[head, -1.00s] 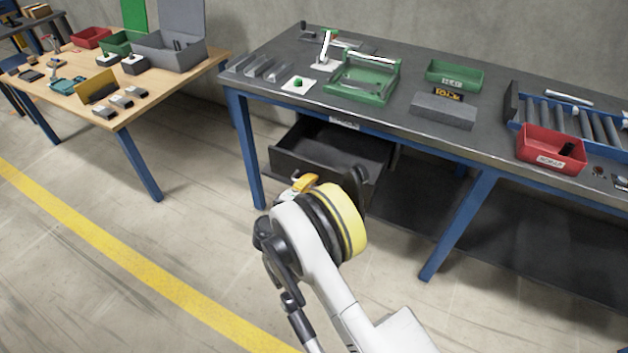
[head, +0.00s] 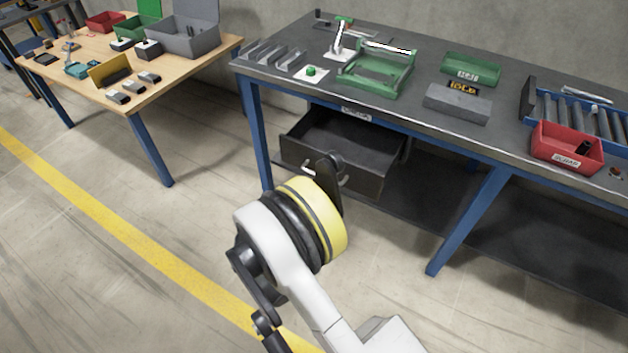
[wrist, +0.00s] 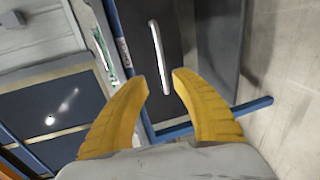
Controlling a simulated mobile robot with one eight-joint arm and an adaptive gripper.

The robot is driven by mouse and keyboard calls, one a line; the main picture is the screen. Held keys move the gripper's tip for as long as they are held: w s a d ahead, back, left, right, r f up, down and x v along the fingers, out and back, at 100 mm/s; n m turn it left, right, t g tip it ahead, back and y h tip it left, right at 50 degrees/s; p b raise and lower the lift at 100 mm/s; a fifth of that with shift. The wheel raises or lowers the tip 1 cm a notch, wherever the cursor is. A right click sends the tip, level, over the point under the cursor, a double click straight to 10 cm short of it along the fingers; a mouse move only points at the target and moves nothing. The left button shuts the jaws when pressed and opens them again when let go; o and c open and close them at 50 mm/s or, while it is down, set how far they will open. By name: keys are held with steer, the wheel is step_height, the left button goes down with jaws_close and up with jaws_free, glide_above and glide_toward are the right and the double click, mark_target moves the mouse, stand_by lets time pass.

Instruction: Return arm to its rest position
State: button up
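My gripper shows in the wrist view (wrist: 158,82) as two yellow fingers spread apart with nothing between the tips. It is open and empty. In the head view my arm reaches up from the bottom middle, and its wrist is in front of the workbench. Beyond the fingers in the wrist view is a dark drawer front with a pale handle (wrist: 160,57). In the head view the open dark drawer (head: 340,150) hangs under the workbench, just behind and above my wrist.
The dark workbench (head: 420,75) carries a green fixture (head: 380,72), a green bin (head: 470,68), a grey block (head: 457,103) and a red bin (head: 566,150). A wooden table (head: 165,78) stands at the left. The floor (head: 70,260) at lower left is clear.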

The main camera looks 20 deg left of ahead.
steer(key=shift+s+r, duration=0.15)
steer(key=shift+s, duration=0.55)
steer(key=w+d+r+m+g+h, duration=0.2)
steer(key=w+d+r+m+g, duration=0.15)
steer(key=w+d+r, duration=0.6)
steer(key=s+d+r+m+g, duration=0.1)
steer(key=d+r+m, duration=0.1)
steer(key=d+r, duration=0.5)
steer(key=s+d+r+m+g, duration=0.15)
steer(key=d+r, duration=0.25)
steer(key=d, duration=0.7)
steer(key=s+d+r+m+g+y, duration=0.1)
steer(key=s+d+r+m, duration=0.15)
steer(key=s+d, duration=0.35)
steer(key=s+d+r+m+g, duration=0.1)
steer(key=s+d+r+m, duration=0.15)
steer(key=d, duration=0.55)
steer(key=s+d+m+y, duration=0.2)
steer(key=s+d+m, duration=0.3)
steer(key=s, duration=0.8)
steer(key=shift+d+f, duration=0.2)
steer(key=shift+d, duration=0.25)
